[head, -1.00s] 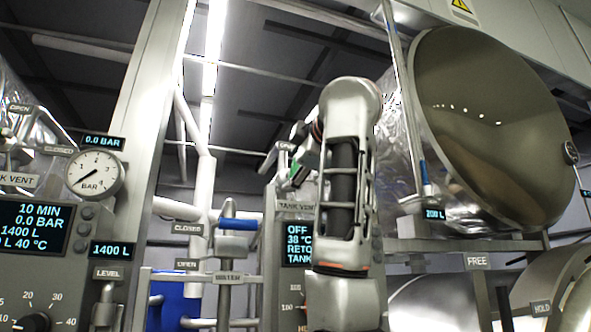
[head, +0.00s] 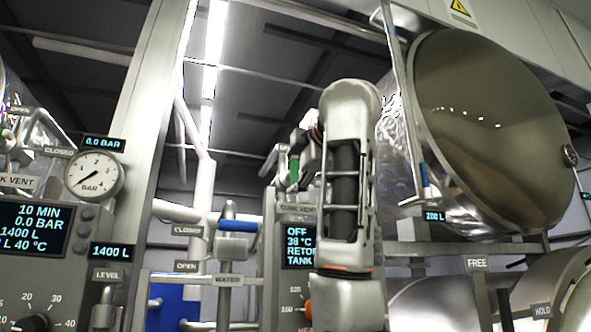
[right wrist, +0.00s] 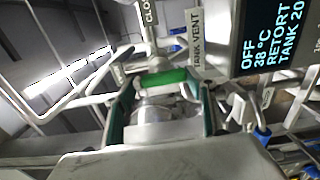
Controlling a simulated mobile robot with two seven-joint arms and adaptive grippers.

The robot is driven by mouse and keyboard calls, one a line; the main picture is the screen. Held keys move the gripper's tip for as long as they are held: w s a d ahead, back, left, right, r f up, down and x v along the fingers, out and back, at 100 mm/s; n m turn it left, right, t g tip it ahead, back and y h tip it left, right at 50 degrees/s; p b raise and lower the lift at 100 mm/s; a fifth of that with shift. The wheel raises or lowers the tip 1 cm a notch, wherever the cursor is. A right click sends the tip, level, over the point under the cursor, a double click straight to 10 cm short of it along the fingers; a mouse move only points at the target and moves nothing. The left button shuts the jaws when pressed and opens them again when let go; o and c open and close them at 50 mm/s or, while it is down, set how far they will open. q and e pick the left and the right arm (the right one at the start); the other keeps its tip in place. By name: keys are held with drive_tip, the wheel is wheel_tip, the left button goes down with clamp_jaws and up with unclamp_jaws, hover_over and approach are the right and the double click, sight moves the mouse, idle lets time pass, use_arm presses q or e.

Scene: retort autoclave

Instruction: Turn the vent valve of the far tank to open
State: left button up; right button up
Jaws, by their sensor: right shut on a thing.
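The far tank's vent valve is at the middle panel, and its TANK VENT label (right wrist: 195,38) shows in the right wrist view. A green bar (right wrist: 163,78), which looks like the valve's handle, lies across between my fingertips. My right gripper (right wrist: 163,92) is shut on it, with one finger at each side. In the head view my right gripper (head: 292,165) is beside the panel's upper left, and my arm hides much of the valve. A part-hidden CLOSED label (right wrist: 148,12) is above the handle in the wrist view. My left gripper is not in view.
A large steel dome (head: 490,130) is at the right. A nearer panel with a pressure gauge (head: 95,176) stands at the left.

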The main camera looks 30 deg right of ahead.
drive_tip(key=o, duration=1.1)
drive_tip(key=v, duration=1.2)
drive_tip(key=shift+f, duration=0.1)
